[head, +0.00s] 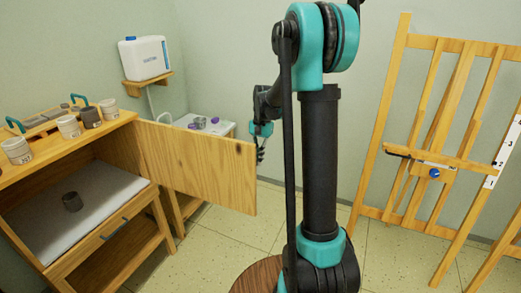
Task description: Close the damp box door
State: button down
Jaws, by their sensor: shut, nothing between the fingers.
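The damp box (125,151) is a wooden cabinet on the left, with its front open. Its wooden door (195,163) stands swung out to the right from the cabinet's right side. My gripper (260,153) is shut and empty, just beyond the door's free right edge, pointing down. The door may hide part of it, and I cannot tell whether they touch.
Several jars (68,126) and a tray stand on top of the cabinet. A white table (208,124) with small items is behind the door, under a shelf with a white container (145,58). A wooden easel (428,150) stands at right. Floor in front of the door is clear.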

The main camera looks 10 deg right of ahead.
jog(key=shift+s+a, duration=0.35)
jog(key=shift+s, duration=0.2)
jog(key=shift+s+a, duration=0.3)
jog(key=shift+s, duration=0.2)
